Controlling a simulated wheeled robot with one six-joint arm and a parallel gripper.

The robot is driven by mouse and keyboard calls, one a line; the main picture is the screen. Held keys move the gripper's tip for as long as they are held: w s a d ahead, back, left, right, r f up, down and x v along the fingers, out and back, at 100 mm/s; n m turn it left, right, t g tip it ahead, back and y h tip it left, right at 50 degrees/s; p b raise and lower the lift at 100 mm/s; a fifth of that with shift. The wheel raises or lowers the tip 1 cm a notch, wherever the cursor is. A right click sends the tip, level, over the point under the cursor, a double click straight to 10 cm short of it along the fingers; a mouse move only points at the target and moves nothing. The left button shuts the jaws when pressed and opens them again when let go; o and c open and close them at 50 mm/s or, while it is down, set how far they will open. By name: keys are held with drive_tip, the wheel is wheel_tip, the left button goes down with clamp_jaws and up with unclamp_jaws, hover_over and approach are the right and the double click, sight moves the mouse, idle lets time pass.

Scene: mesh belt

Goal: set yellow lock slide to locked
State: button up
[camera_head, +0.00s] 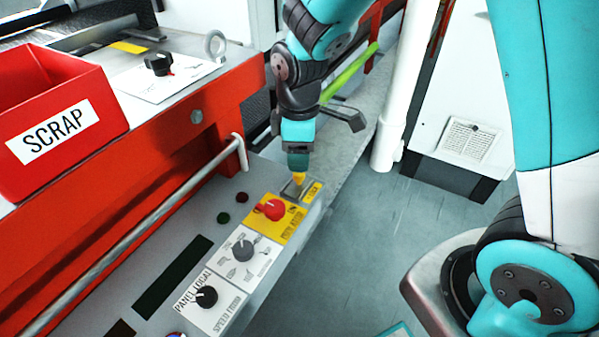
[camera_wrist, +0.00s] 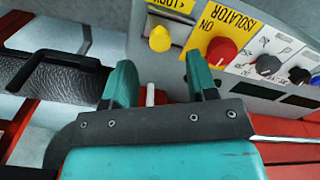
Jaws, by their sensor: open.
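The yellow lock slide (camera_wrist: 159,38) is a small yellow knob in a grey slot plate beside the yellow LOCK label (camera_wrist: 180,6). In the head view the slide (camera_head: 299,178) shows just below my gripper (camera_head: 298,162), which partly hides it. The LOCK label (camera_head: 312,192) lies to its right there. In the wrist view the teal fingers of my gripper (camera_wrist: 160,76) are apart, with the slide ahead of the gap. Nothing is held. I cannot tell which end of the slot is locked.
The red isolator knob (camera_head: 271,209) on its yellow plate is close beside the slide.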

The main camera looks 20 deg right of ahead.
sight(297, 182)
wheel_tip(297, 182, down, 5)
drive_tip(key=shift+b, duration=0.35)
